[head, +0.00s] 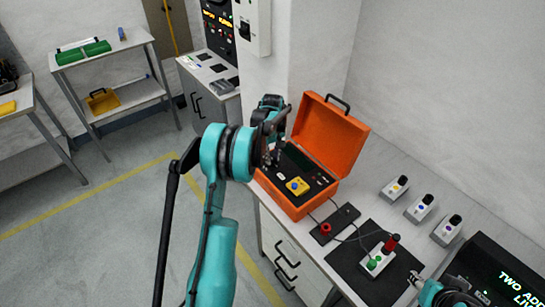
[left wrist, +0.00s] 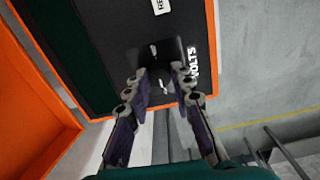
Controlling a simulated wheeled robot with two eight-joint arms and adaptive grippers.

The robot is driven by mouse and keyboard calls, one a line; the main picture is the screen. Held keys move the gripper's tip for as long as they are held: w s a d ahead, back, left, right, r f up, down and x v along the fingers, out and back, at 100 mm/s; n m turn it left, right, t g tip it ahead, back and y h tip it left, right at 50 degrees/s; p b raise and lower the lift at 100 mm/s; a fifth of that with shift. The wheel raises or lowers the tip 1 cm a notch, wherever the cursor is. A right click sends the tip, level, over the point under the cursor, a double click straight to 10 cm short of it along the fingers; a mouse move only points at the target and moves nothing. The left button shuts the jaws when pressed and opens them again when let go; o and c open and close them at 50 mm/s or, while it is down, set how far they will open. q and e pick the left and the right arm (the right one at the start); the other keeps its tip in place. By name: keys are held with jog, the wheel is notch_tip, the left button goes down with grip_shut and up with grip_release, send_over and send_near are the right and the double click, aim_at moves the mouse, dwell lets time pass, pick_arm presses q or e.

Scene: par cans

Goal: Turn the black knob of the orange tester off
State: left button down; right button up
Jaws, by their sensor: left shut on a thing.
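The orange tester (head: 325,136) stands open on the bench in the head view, its lid tilted back. Its dark panel (left wrist: 100,45) and orange rim fill much of the left wrist view. My left gripper (left wrist: 160,82) reaches down to the panel, one finger on each side of the black knob (left wrist: 158,70) beside the "VOLTS" label. It is shut on the knob. In the head view my left gripper (head: 272,152) is over the far left part of the panel, and the knob is hidden there. My right gripper (head: 425,281) shows only partly at the lower right.
A yellow piece with a blue button (head: 297,186) sits on the tester's panel. Right of the tester are a black strip with a red knob (head: 326,230), a dark mat (head: 345,258) with a small switch box, and several small grey boxes (head: 396,188). A wall rises behind.

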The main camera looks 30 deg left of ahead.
aim_at(273, 159)
pick_arm(q)
jog(key=shift+n, duration=0.3)
dwell(0.4)
jog(key=c, duration=1.3)
grip_release()
notch_tip(273, 159, up, 12)
